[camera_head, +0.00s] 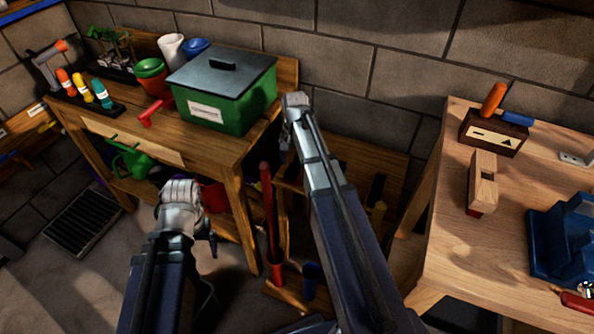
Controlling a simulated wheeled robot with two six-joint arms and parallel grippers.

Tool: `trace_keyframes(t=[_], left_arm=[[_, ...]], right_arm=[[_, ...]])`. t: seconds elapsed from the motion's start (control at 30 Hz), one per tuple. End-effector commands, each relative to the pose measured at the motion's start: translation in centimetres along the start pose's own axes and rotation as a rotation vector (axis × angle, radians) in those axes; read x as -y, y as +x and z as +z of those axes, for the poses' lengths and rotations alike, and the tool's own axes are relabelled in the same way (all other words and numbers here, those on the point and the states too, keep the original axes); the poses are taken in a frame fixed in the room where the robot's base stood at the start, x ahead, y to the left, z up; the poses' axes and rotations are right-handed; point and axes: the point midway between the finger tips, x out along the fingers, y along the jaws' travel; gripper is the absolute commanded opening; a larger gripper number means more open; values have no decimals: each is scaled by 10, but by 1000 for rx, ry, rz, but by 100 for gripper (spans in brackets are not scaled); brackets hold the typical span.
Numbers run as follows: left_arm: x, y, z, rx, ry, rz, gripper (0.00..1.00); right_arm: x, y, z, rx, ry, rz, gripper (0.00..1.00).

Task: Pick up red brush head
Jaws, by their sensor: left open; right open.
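I cannot make out a red brush head for certain. A small red tool (150,112) lies at the front edge of the left wooden bench. A red upright shaft (267,205) stands in the low wooden rack between the benches, with a red piece (277,272) at its foot. My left gripper (181,190) is open in front of the left bench, below the small red tool and apart from it. My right gripper (294,101) is open beside the green bin's right side. Nothing shows held in either gripper.
The lidded green bin (232,110) stands on the left bench (130,143), with pots and colored bottles behind and left of it. A watering can (130,158) sits underneath.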

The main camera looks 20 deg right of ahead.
Motion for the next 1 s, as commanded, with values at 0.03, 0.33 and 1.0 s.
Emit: trace_keyframes(t=[0.03,0.33,1.0], left_arm=[[0,0,0,0,0,0,84],[-2,20,-1,0,0,0,84],[-5,50,-3,0,0,0,84]], right_arm=[[0,0,0,0,0,0,90],[-3,20,0,0,0,0,90],[-6,51,0,0,-1,0,80]])
